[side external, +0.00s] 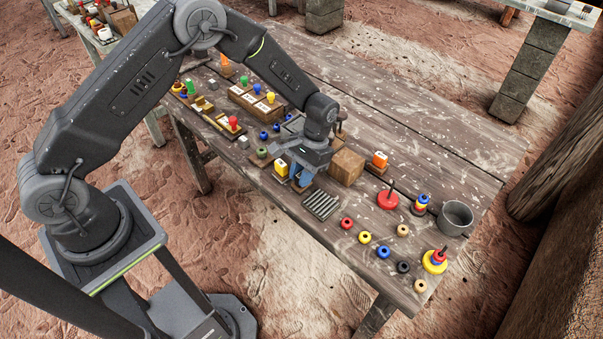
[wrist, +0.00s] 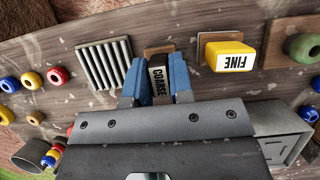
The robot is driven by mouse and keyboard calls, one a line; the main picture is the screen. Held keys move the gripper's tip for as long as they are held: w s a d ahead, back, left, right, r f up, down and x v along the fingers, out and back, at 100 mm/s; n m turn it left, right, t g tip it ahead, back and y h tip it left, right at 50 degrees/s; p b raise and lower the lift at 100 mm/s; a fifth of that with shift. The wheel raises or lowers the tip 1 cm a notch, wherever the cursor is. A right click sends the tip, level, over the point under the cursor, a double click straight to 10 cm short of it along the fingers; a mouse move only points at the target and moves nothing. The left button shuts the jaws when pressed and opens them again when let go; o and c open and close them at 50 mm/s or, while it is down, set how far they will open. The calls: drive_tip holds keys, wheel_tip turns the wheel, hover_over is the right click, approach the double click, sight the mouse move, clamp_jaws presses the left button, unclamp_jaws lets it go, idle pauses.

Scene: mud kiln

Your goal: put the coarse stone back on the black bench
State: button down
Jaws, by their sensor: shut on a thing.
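The coarse stone is a narrow piece with a pale face and dark label COARSE (wrist: 158,84). In the wrist view it stands between the two blue fingers of my gripper (wrist: 156,80), which is shut on it. A brown wooden block (wrist: 158,50) shows just beyond the fingertips; I cannot tell if the stone touches it. In the side view my gripper (side external: 302,172) points down low over the table, and its fingers hide the stone. I cannot make out a black bench for certain in either view.
The yellow FINE stone (wrist: 226,55) on its wooden base is close to the right of the fingers in the wrist view. A grey ridged plate (side external: 322,204) is close on the other side. A wooden box (side external: 346,166), grey mug (side external: 455,218) and several coloured rings stand around.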

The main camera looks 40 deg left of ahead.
drive_tip(key=shift+f, duration=0.1)
drive_tip(key=c, duration=1)
unclamp_jaws()
drive_tip(key=v, duration=1.2)
drive_tip(key=s+a+r+t, duration=0.25)
drive_tip(key=s+r, duration=0.25)
drive_tip(key=r, duration=0.4)
drive_tip(key=s+a+r+t, duration=0.1)
drive_tip(key=s+r+t, duration=0.2)
drive_tip(key=s+r, duration=0.45)
drive_tip(key=s+a+r+t, duration=0.1)
drive_tip(key=s, duration=0.3)
drive_tip(key=s+r+t, duration=0.1)
drive_tip(key=s+t, duration=0.1)
drive_tip(key=s, duration=0.3)
drive_tip(key=s+a+r+t, duration=0.1)
drive_tip(key=s, duration=0.3)
drive_tip(key=shift+s+a+r+t, duration=0.15)
drive_tip(key=shift+a+r+t, duration=0.1)
drive_tip(key=shift+a, duration=0.1)
